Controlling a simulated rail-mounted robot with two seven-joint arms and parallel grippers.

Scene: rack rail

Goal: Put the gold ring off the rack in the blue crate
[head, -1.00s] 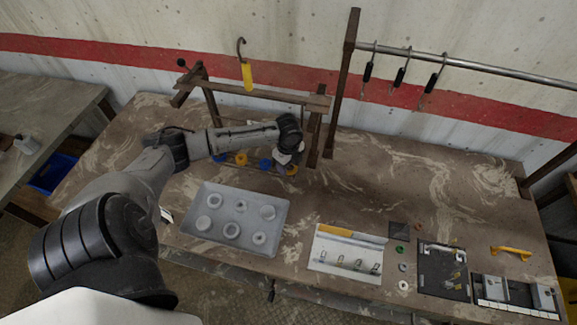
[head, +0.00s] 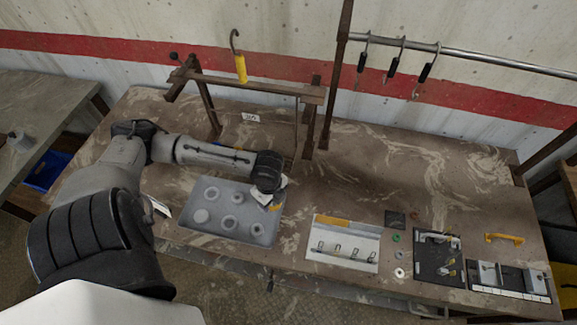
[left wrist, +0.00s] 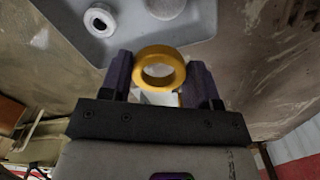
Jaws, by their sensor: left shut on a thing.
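My left gripper (left wrist: 160,85) is shut on the gold ring (left wrist: 160,67), which sits between the two dark fingers in the left wrist view. In the head view the left gripper (head: 272,198) is over the right edge of the grey tray, with a bit of the gold ring (head: 275,207) showing below it. The blue crate (head: 44,172) is at the far left, low beside the other table and partly hidden by it. The wooden rack (head: 255,90) stands at the back of the workbench; my arm hides part of the area before it. My right gripper is not in view.
The grey tray (head: 191,226) holds several round pale parts. Right of it are a white fixture (head: 342,262), small rings, dark fixtures (head: 438,262) and a yellow handle (head: 503,239). Tools hang from a metal rail (head: 480,66). The bench's back right is clear.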

